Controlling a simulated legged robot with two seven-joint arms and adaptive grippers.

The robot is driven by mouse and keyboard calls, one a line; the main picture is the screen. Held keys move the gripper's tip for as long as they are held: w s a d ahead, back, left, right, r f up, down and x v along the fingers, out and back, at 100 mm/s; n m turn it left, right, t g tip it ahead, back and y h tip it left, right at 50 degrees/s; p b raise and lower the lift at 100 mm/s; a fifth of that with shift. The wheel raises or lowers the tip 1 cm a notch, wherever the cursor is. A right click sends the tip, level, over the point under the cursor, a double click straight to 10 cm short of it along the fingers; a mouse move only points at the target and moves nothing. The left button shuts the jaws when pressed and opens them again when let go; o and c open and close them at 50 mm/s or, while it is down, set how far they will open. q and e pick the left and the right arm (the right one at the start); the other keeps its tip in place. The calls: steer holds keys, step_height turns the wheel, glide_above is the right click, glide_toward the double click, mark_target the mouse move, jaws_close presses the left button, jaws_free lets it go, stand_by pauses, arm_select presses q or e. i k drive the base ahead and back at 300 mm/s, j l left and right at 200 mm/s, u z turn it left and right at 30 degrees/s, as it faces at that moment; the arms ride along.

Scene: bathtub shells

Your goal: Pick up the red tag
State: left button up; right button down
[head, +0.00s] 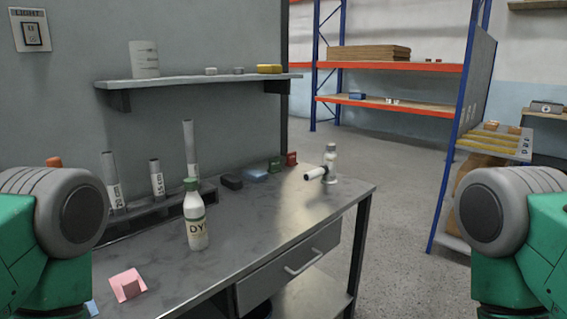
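A small red block-like piece (291,158) stands at the back right of the grey metal workbench (266,222), beside a green one (274,163). It may be the red tag, but it is too small to tell for sure. A pink folded piece (128,285) lies at the bench's near left. My two arms show only as green and grey links at the left and right edges. Neither gripper is in view, and nothing held can be seen.
A white bottle marked DY (195,215) stands mid-bench. Labelled cylinders (157,178) stand in a rack behind it. A black piece (231,181), blue piece (255,175) and white jointed device (328,168) are farther back. A wall shelf (195,80) hangs above. Open floor lies right.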

mark_target(291, 156)
steer(key=i+l+z, duration=0.85)
steer(key=i+z, duration=0.55)
steer(key=i, duration=0.2)
steer(key=i+u, duration=0.1)
steer(key=i, duration=0.55)
steer(key=i+l+u, duration=0.1)
steer(key=i, duration=0.5)
steer(key=i+l+u, duration=0.1)
steer(key=i+l, duration=0.15)
steer(key=i, duration=0.4)
steer(key=i+j+u, duration=0.1)
steer(key=i+u, duration=0.15)
steer(key=u, duration=0.25)
steer(key=i+u, duration=0.3)
steer(key=u, duration=0.15)
steer(key=i+l+u, duration=0.15)
steer(key=u, duration=0.35)
steer(key=i+l+u, duration=0.25)
steer(key=u, duration=0.25)
steer(key=i+l, duration=0.05)
